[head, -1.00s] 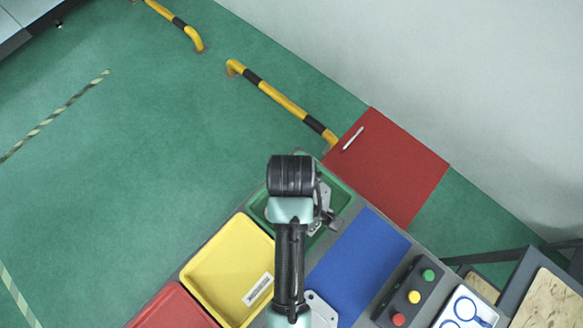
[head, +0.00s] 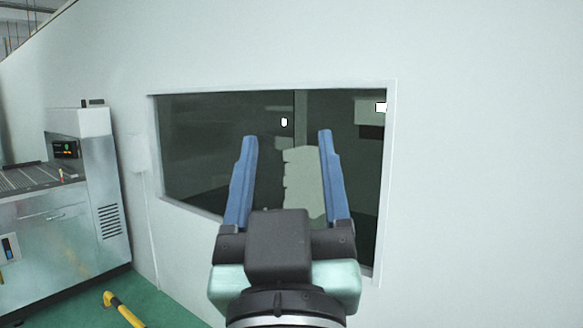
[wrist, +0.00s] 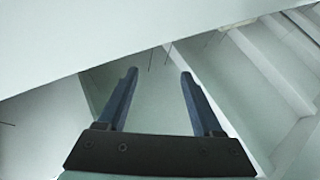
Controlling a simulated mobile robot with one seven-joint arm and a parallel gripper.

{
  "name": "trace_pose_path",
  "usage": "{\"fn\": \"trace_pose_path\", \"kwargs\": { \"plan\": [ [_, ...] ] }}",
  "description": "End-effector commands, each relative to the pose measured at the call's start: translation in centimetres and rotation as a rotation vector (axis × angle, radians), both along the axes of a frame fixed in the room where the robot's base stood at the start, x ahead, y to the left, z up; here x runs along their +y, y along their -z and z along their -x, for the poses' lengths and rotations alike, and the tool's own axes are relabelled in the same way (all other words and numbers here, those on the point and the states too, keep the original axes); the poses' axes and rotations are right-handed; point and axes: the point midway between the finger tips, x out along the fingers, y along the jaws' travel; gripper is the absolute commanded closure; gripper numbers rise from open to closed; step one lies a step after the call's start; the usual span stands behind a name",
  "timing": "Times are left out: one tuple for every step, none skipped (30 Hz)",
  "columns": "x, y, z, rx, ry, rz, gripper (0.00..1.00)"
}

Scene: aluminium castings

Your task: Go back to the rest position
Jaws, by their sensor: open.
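My gripper (head: 286,140) is raised in front of the wall in the head view, with its two blue fingers pointing up and spread apart. Nothing is between the fingers. The wrist view shows the same open fingers (wrist: 158,75) against pale wall and ceiling surfaces, with no object near them. The trays and table are out of both views now.
A dark window (head: 215,150) in a pale wall (head: 480,150) lies behind my gripper. A metal machine (head: 65,220) with a small display stands at the left.

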Motion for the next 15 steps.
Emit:
{"fn": "trace_pose_path", "kwargs": {
  "plan": [
    [-0.1,-2.5,1.9,-0.093,-0.014,-0.026,0.33],
    [-0.2,-3.6,2.8,-0.136,-0.023,-0.038,0.33],
    [-0.3,-4.8,3.8,-0.184,-0.032,-0.051,0.33],
    [-0.3,-5.4,4.5,-0.212,-0.038,-0.059,0.33],
    [-0.3,-5.9,4.9,-0.233,-0.043,-0.065,0.33],
    [-0.3,-6.4,5.4,-0.254,-0.048,-0.07,0.33],
    [-0.4,-6.6,5.7,-0.265,-0.05,-0.072,0.33],
    [-0.4,-6.8,5.8,-0.271,-0.053,-0.075,0.33],
    [-0.4,-6.8,5.9,-0.274,-0.053,-0.075,0.33],
    [-0.4,-6.8,5.9,-0.274,-0.054,-0.076,0.33],
    [-0.4,-6.8,5.9,-0.273,-0.054,-0.076,0.33],
    [-0.4,-6.8,5.8,-0.272,-0.053,-0.075,0.33],
    [-0.3,-6.8,5.8,-0.271,-0.053,-0.075,0.33],
    [-0.3,-6.7,5.8,-0.271,-0.053,-0.075,0.33],
    [-0.3,-6.7,5.8,-0.27,-0.052,-0.075,0.33]
  ]
}}
